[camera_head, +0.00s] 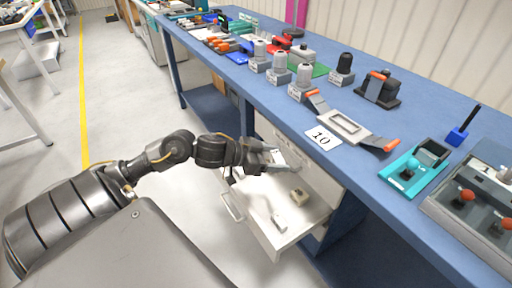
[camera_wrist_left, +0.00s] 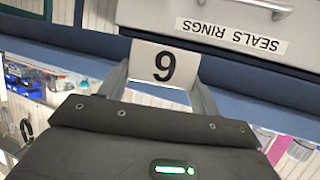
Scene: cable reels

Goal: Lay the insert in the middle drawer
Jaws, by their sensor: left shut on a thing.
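My left gripper (camera_head: 278,158) is shut on a white card insert. In the head view the gripper is above the pulled-out drawer (camera_head: 268,240), near the cabinet front under the bench. The drawer is pale, with a handle at its front and a few small light objects (camera_head: 278,221) inside. The card is small and partly hidden by the fingers in the head view. My right gripper is out of view.
The blue bench (camera_head: 415,110) overhangs the cabinet and carries a white card marked 10 (camera_head: 323,137), a grey frame (camera_head: 345,127), spools and a teal fixture (camera_head: 408,172).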

